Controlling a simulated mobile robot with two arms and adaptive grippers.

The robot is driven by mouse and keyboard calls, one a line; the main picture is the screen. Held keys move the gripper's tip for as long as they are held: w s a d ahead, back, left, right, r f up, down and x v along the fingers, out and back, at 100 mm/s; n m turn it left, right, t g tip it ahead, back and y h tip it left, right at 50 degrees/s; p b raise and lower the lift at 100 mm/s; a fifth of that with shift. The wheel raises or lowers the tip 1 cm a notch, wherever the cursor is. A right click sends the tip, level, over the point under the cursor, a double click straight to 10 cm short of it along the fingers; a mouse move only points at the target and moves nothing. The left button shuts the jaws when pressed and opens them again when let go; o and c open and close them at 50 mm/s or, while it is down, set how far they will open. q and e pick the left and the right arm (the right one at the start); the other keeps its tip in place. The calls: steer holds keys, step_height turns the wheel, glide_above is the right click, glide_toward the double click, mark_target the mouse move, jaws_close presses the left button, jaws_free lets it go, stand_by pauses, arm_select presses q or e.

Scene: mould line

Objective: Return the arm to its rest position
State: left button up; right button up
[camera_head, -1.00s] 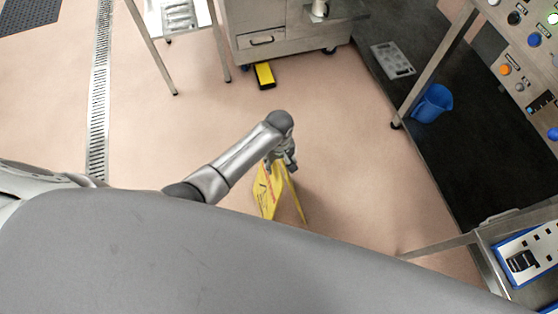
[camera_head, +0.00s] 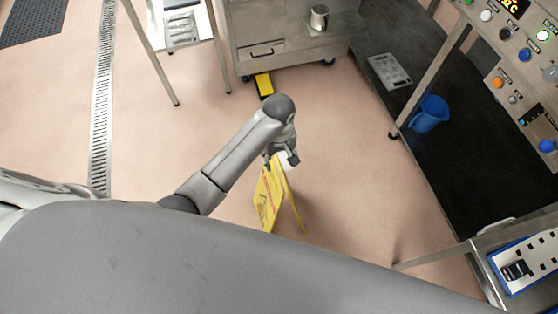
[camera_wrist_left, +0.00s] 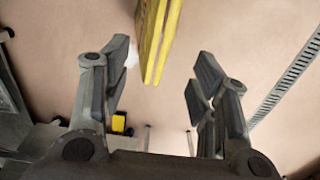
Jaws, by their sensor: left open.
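My left arm reaches out from the lower left in the head view. Its gripper (camera_head: 281,157) hangs just above and behind the top of a yellow folding floor sign (camera_head: 271,196). In the left wrist view the gripper (camera_wrist_left: 160,80) has its two fingers wide apart, with nothing held between them. The yellow sign (camera_wrist_left: 157,35) shows beyond the fingertips at the top of that view; I cannot tell how far apart they are. My right gripper is in neither view.
A floor drain (camera_head: 101,110) runs along the left. A steel cabinet (camera_head: 262,55) on casters and a yellow object (camera_head: 264,86) are at the back. A blue jug (camera_head: 430,113) stands on the dark mat (camera_head: 465,150) at right.

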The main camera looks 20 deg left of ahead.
arm_select(q)
steer(key=shift+r, duration=0.3)
stand_by(0.4)
